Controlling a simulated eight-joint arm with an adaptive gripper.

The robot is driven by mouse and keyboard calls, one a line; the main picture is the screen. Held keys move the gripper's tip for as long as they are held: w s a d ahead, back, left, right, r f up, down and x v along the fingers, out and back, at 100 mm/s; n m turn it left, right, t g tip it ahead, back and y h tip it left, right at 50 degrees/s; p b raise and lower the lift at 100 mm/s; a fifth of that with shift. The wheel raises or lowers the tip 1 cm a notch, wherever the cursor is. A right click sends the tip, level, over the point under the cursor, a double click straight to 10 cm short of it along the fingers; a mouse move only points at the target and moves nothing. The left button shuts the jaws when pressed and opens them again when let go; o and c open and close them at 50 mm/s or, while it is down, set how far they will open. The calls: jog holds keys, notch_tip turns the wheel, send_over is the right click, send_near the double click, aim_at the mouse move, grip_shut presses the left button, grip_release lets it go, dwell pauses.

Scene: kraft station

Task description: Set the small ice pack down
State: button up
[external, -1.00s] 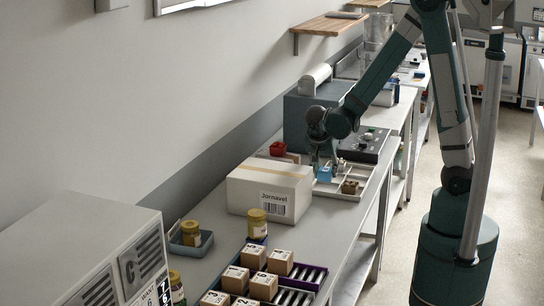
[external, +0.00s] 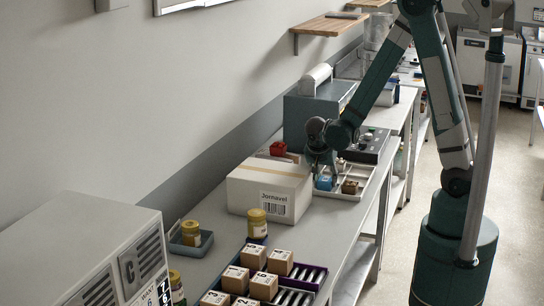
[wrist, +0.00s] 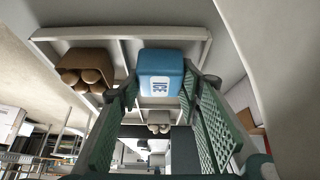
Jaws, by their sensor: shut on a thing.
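The small ice pack (wrist: 161,76) is a blue block with a white ICE label. It sits between my gripper's (wrist: 159,90) two green fingers, which are shut on it. In the external view the ice pack (external: 324,183) shows low at the white divided tray (external: 340,196), with my gripper (external: 321,172) over it. The tray's rim (wrist: 120,33) and dividers show around the pack in the wrist view. I cannot tell whether the pack touches the tray floor.
A brown carton with round items (external: 350,187) is beside the pack in the tray. A large Jornavel box (external: 268,190) stands close left of my gripper. A red container (external: 278,148) and a grey-blue case (external: 312,113) are behind. The front bench holds small boxes (external: 253,256).

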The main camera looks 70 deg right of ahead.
jog(key=shift+f, duration=0.2)
jog(key=o, duration=0.7)
jog(key=shift+c, duration=0.2)
jog(key=shift+r, duration=0.25)
jog(key=p+v, duration=0.1)
jog(key=v, duration=1.1)
